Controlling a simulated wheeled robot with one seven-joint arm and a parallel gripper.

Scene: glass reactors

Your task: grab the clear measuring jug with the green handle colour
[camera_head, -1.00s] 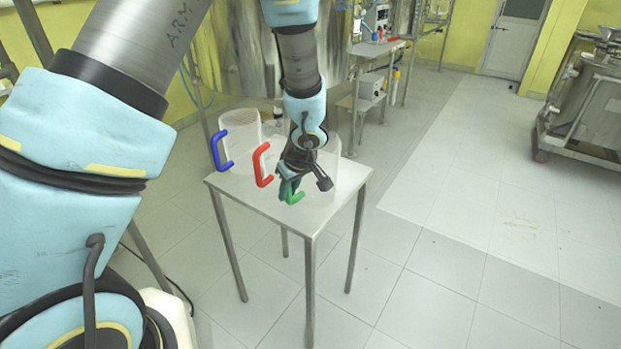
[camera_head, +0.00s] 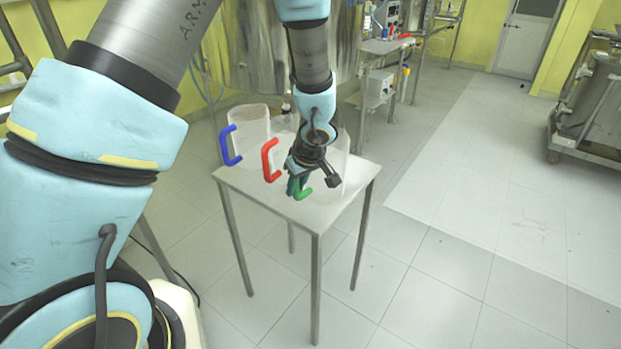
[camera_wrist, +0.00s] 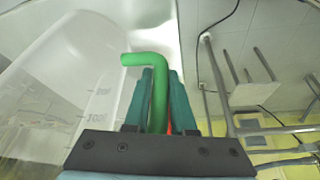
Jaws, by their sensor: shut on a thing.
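The clear measuring jug (camera_head: 346,168) with the green handle stands at the right end of the small table, partly hidden behind my gripper. My gripper (camera_head: 298,187) is shut on its green handle (camera_head: 304,193). In the wrist view the two dark green fingers (camera_wrist: 161,98) sit on either side of the green handle (camera_wrist: 150,61), and the jug's clear wall (camera_wrist: 80,75) with volume marks fills the left. Whether the jug touches the table is hard to tell.
A jug with a red handle (camera_head: 268,160) is close to the left of my gripper. A jug with a blue handle (camera_head: 230,146) stands farther left. All are at the small white table (camera_head: 280,197). The tiled floor at right is clear.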

